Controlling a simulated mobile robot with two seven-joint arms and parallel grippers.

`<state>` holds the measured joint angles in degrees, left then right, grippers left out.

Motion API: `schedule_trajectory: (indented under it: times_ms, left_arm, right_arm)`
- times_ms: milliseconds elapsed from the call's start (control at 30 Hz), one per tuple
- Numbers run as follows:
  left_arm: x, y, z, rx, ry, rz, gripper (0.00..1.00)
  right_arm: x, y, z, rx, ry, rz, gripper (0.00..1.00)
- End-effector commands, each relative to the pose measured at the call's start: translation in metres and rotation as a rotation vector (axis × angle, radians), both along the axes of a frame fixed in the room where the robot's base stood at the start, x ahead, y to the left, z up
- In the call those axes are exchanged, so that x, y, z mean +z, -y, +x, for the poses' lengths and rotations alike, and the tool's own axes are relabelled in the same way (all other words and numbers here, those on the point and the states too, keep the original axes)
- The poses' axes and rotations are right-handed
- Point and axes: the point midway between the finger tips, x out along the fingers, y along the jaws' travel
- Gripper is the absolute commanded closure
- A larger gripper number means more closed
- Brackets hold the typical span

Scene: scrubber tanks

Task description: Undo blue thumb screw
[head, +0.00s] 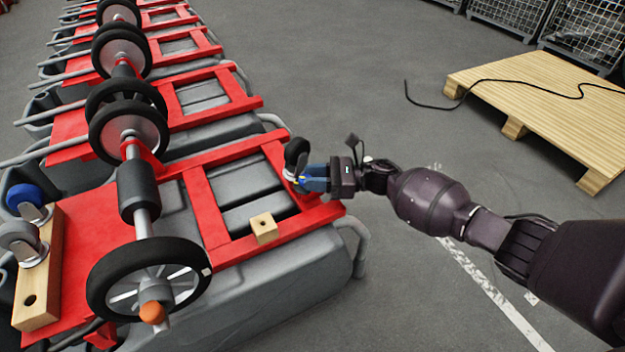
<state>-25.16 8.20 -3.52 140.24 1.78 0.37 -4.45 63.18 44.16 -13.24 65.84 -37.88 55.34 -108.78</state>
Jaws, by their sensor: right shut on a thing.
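My right gripper (298,178) reaches in from the right, over the right end of the nearest red frame. It is shut at a small fitting there. Blue shows at the jaws, and I cannot clearly separate the blue thumb screw from the fingers, which cover most of it. A small black wheel or knob (297,151) stands just behind the jaws. The red frame (208,215) lies on a grey scrubber tank (300,283). My left gripper is out of view.
A small wooden block with a hole (264,228) sits on the frame's front bar. An axle with black wheels (150,283) crosses the tanks. A wooden board (40,275) carries a blue wheel (25,198). A pallet (545,105) with a black cable lies at right. Grey floor between is clear.

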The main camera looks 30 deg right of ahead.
Motion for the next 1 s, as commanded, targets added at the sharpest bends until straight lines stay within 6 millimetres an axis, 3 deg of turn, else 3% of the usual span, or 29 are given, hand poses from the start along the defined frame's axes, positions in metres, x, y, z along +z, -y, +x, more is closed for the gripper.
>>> schedule_trajectory:
  times_ms: [400,1000]
  left_arm:
    - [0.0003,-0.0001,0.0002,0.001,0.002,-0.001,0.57]
    - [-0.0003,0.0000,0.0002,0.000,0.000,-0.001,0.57]
  right_arm:
    - [-0.0016,0.0017,0.0062,0.308,-0.003,-0.003,0.91]
    - [-0.0024,0.0016,0.0090,0.522,-0.005,-0.003,0.91]
